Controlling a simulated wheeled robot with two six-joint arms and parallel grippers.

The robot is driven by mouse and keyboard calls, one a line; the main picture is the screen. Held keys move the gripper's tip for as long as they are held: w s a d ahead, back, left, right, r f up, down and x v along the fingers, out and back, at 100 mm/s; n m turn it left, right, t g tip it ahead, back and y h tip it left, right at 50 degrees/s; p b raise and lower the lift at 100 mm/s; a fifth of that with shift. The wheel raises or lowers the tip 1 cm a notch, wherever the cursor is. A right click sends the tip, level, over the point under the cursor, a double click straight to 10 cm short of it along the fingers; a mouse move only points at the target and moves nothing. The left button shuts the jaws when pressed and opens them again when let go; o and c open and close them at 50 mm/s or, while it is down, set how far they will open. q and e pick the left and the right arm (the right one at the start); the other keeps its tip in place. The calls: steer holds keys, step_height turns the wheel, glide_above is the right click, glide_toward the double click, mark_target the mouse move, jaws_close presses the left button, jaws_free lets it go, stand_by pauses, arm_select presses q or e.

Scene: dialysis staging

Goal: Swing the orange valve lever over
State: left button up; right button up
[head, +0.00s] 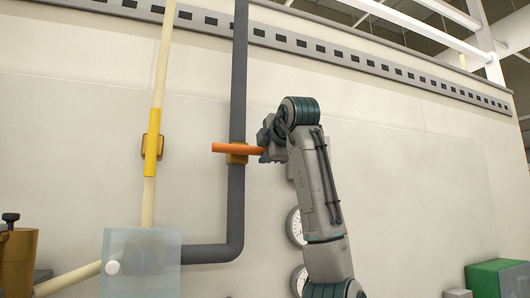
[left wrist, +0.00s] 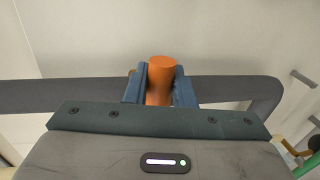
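The orange valve lever (head: 228,148) lies nearly level across the upright dark grey pipe (head: 238,95) in the head view. Its mount is a brownish-orange valve body (head: 237,159) on that pipe. My left gripper (head: 265,148) is at the lever's right end, partly hidden by my own wrist. In the left wrist view the lever (left wrist: 160,80) stands between the two blue fingers of my left gripper (left wrist: 160,88), which lie close against both its sides. The grey pipe (left wrist: 230,88) runs behind them. My right gripper is not in view.
A cream pipe (head: 164,60) with a yellow upright lever (head: 155,130) stands to the left. A translucent panel (head: 115,265) is below it. Round gauges (head: 295,226) sit partly behind my arm. A green box (head: 497,277) is at lower right. The wall at right is bare.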

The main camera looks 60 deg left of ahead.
arm_select(q)
steer(key=o, duration=0.4)
steer(key=shift+c, duration=0.2)
steer(key=shift+o, duration=0.2)
steer(key=shift+a, duration=0.15)
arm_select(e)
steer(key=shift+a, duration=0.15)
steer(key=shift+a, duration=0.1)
arm_select(q)
steer(key=shift+d+b, duration=0.35)
steer(key=shift+d, duration=0.15)
steer(key=b+v, duration=0.3)
steer(key=v, duration=0.7)
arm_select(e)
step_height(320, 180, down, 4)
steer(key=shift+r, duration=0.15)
arm_select(q)
steer(key=shift+a+r, duration=0.1)
steer(key=shift+a, duration=0.1)
steer(key=shift+d, duration=0.1)
